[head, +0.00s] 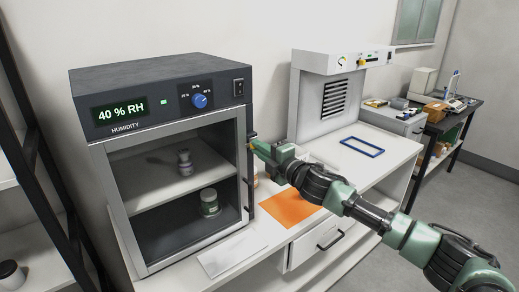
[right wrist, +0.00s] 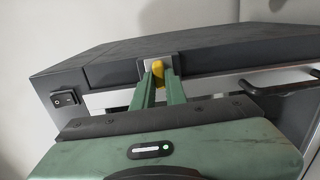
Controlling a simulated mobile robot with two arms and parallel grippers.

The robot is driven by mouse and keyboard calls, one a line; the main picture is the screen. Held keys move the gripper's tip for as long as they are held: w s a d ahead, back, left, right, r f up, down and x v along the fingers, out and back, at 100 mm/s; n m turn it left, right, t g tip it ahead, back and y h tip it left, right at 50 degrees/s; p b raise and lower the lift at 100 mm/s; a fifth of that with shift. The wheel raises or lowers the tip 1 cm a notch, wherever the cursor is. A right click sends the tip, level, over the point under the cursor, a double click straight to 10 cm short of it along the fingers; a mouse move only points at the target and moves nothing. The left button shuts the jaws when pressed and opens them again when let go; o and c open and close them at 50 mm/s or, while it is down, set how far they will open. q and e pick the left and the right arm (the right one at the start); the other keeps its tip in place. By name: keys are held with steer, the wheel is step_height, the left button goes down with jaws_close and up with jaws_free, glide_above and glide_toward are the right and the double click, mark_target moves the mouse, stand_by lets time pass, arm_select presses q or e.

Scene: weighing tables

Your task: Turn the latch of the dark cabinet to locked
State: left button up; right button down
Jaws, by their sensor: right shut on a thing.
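The dark cabinet (head: 160,80) stands on the left of the bench, with its grey-framed glass door (head: 115,190) closed. Its display reads 40 % RH. The yellow latch (right wrist: 158,72) sits on the cabinet's edge in the right wrist view. My right gripper (head: 253,145) is at the right edge of the door frame in the head view. In the right wrist view my right gripper (right wrist: 158,80) is shut on the latch, with a green finger on each side. The fingers partly hide the latch, so I cannot tell whether it is locked. My left gripper is not in view.
An orange mat (head: 287,208) and a white sheet (head: 225,256) lie on the bench in front. A blue frame (head: 362,147) lies farther right. A door handle (right wrist: 275,86) shows beside the latch.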

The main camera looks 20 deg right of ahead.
steer(key=shift+f, duration=0.1)
steer(key=c, duration=1.4)
jaws_free()
steer(key=shift+c, duration=0.2)
steer(key=b+v, duration=0.2)
steer(key=v, duration=0.5)
steer(key=shift+s, duration=0.35)
steer(key=shift+d, duration=0.1)
